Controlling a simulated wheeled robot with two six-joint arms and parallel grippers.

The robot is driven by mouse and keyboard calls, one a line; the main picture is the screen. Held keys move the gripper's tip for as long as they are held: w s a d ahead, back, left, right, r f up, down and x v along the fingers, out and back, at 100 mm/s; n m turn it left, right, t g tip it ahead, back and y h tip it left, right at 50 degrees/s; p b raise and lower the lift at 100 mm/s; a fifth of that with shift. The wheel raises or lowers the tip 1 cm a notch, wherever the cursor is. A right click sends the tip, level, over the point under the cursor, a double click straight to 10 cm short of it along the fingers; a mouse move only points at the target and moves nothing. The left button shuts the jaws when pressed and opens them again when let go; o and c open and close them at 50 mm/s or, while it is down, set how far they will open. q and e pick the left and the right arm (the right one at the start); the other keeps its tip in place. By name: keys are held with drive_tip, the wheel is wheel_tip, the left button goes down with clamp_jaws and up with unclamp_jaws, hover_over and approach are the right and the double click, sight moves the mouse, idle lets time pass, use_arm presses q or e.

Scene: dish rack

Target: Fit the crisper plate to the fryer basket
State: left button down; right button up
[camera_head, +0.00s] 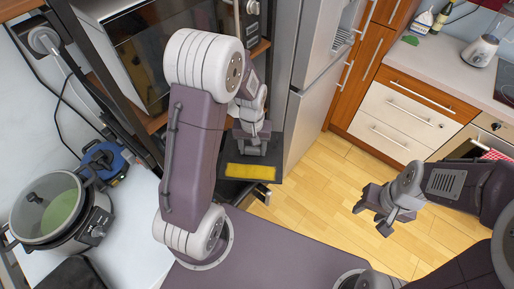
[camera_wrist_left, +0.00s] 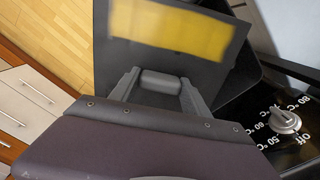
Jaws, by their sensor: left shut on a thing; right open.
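A dark flat plate with a yellow rectangle, which looks like the crisper plate (camera_head: 267,158), is held out in front of my column in the head view. My left gripper (camera_head: 252,148) is shut on its edge. In the left wrist view the plate (camera_wrist_left: 220,75) fills the top middle, beyond the gripper (camera_wrist_left: 160,95). A black appliance with a temperature dial (camera_wrist_left: 286,121) is at the right there, close beside the plate; I cannot tell whether they touch. The fryer basket cannot be made out clearly. My right gripper (camera_head: 373,217) is open and empty over the floor.
A white counter at the left holds a lidded pot cooker (camera_head: 50,212) and a blue device (camera_head: 104,162). A microwave (camera_head: 165,45) on a dark-framed shelf and a grey fridge (camera_head: 310,85) stand behind. The wooden floor (camera_head: 310,185) is clear.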

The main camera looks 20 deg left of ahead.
sight(225, 151)
use_arm(q)
drive_tip(key=a+n+p, duration=0.2)
drive_tip(key=w+a+n+p, duration=0.1)
drive_tip(key=n, duration=0.2)
drive_tip(key=shift+a+p, duration=0.35)
drive_tip(key=s+a+n+p, duration=0.1)
drive_tip(key=a+n+p, duration=0.1)
drive_tip(key=s+a+r+n+p, duration=0.1)
drive_tip(key=s+a+n+p, duration=0.1)
drive_tip(key=n+p, duration=0.1)
drive_tip(key=shift+s+a, duration=0.2)
drive_tip(key=shift+a, duration=0.1)
drive_tip(key=shift+s+a+n+p, duration=0.1)
drive_tip(key=shift+a+n+p, duration=0.2)
drive_tip(key=shift+n+p, duration=0.15)
drive_tip(key=shift+a+f+n, duration=0.2)
drive_tip(key=shift+a+n, duration=0.05)
drive_tip(key=shift+s+f, duration=0.1)
